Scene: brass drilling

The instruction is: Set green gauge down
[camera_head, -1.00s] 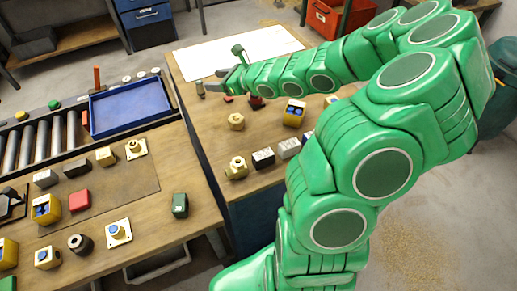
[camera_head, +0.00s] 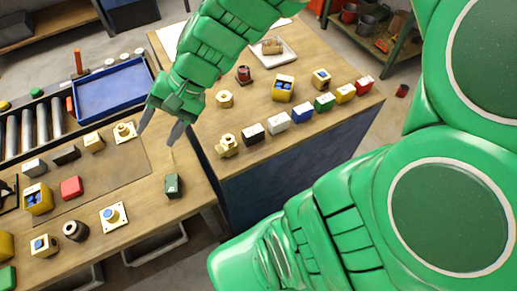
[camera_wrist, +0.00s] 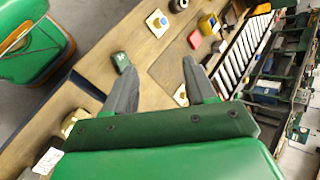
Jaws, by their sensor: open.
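A small dark green block (camera_head: 174,186), which looks like the green gauge, stands on the left wooden bench near its right edge. It also shows in the wrist view (camera_wrist: 121,62), just beyond the left fingertip. My gripper (camera_head: 160,127) is open, with nothing between its fingers. It is above the gap side of the left bench, behind the green block in the head view and apart from it. In the wrist view, the fingers (camera_wrist: 159,66) point towards the bench. I cannot read any marking on the block.
A yellow flanged part (camera_head: 124,132) and a white-plated part (camera_head: 114,215) lie on the left bench near my gripper. A blue tray (camera_head: 122,85) lies behind. The right bench carries a row of coloured blocks, including a green one (camera_head: 325,103). Bench room around the green block is clear.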

